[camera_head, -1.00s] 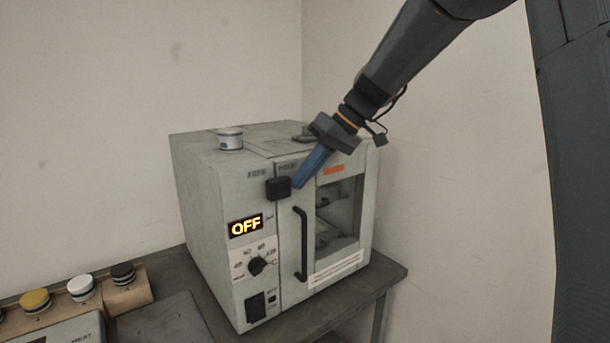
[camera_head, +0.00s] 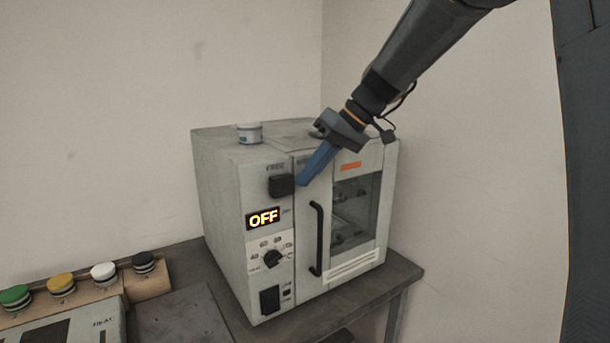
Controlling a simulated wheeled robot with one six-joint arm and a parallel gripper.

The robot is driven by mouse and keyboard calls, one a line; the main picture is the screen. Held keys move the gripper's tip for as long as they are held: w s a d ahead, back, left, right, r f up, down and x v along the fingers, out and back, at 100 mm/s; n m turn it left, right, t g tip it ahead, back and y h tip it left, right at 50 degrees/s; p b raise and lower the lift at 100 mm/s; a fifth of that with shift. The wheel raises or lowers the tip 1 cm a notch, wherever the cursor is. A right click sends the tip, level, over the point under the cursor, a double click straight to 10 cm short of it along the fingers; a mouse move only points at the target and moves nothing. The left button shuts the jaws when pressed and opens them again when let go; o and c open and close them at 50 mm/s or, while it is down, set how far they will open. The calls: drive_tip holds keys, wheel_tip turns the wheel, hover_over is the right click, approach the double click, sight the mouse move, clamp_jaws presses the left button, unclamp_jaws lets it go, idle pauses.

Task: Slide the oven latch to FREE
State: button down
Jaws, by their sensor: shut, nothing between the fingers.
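The oven (camera_head: 222,190) is a pale box on the table. Its latch (camera_head: 281,186), a small black block, sits at the upper front under the lettering that reads FREE, left of the seam beside the door (camera_head: 308,270). My gripper (camera_head: 302,183) has blue fingers, shut and empty, pointing down and left. Its tips are right beside the latch's right edge; I cannot tell whether they touch it. The fingers and wrist hide part of the oven's upper front and the lettering right of FREE.
A black door handle (camera_head: 317,240) stands out below my fingers. The display (camera_head: 263,218) reads OFF, above a black knob (camera_head: 273,258). A small white jar (camera_head: 249,133) stands on the oven. Several coloured buttons and a panel (camera_head: 75,330) lie at lower left.

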drive_tip(key=w+d+f+b+v, duration=0.1)
drive_tip(key=b+v, duration=0.2)
drive_tip(key=v, duration=0.8)
drive_tip(key=shift+w+d, duration=0.35)
drive_tip(key=shift+d, duration=0.2)
drive_tip(key=shift+r, duration=0.15)
drive_tip(key=s+d+f+m+h, duration=0.2)
drive_tip(key=s+f+m, duration=0.15)
drive_tip(key=f, duration=0.65)
drive_tip(key=s+d+f+m+h, duration=0.15)
drive_tip(key=s+f, duration=0.35)
drive_tip(key=f, duration=0.5)
drive_tip(key=s+d+f+m+h, duration=0.2)
drive_tip(key=s+f+h, duration=0.2)
drive_tip(key=s+f, duration=1)
drive_tip(key=shift+d+f, duration=0.15)
drive_tip(key=shift+d, duration=0.25)
drive_tip(key=shift+s, duration=0.1)
